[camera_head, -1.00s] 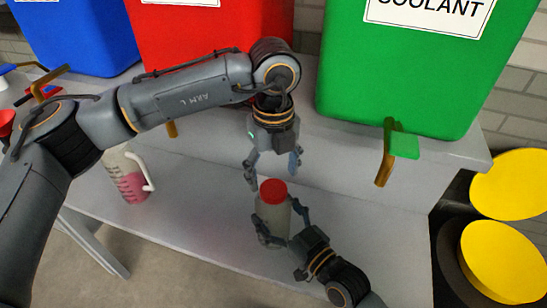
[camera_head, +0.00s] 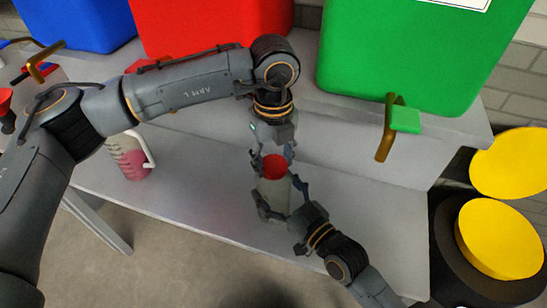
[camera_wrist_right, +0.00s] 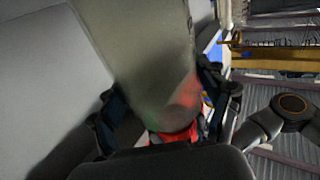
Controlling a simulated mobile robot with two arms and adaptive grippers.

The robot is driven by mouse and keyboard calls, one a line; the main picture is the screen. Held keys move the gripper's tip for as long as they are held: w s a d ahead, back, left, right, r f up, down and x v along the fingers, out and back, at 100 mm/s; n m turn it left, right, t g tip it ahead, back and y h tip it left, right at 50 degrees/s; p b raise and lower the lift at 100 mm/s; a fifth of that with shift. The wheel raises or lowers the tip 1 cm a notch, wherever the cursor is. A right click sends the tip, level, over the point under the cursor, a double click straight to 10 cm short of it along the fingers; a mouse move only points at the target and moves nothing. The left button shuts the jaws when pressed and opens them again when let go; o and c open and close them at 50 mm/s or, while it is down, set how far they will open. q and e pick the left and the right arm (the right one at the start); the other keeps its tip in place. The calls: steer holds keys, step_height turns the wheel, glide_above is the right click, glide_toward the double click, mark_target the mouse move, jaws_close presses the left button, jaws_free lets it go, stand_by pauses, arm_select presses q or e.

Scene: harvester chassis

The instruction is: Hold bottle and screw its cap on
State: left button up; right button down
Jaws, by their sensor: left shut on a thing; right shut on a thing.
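The grey, translucent bottle (camera_head: 274,195) stands upright over the front part of the bench, and its red cap (camera_head: 273,166) sits on its top. I cannot tell how tightly the cap is seated. My right gripper (camera_head: 278,201) is shut on the bottle's body from the front right. My left gripper (camera_head: 273,161) comes down from above, shut on the cap with a finger on either side. In the right wrist view the bottle (camera_wrist_right: 150,60) fills the middle between the right fingers, and the red cap (camera_wrist_right: 176,135) is partly hidden at the bottom.
A jug with pink liquid (camera_head: 131,158) stands on the grey bench (camera_head: 215,200) to the left. Behind are blue, red (camera_head: 205,25) and green (camera_head: 415,55) containers; the green one's tap (camera_head: 393,125) juts forward. Yellow-lidded drums (camera_head: 500,240) stand at the right.

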arm_select(q)
steer(key=m, duration=0.3)
steer(key=shift+m, duration=0.3)
steer(key=m, duration=1)
steer(key=shift+m, duration=0.3)
steer(key=m, duration=0.6)
steer(key=shift+f+m, duration=0.1)
steer(key=shift+m, duration=0.2)
steer(key=m, duration=0.8)
steer(key=o, duration=1.4)
steer(key=shift+c, duration=0.2)
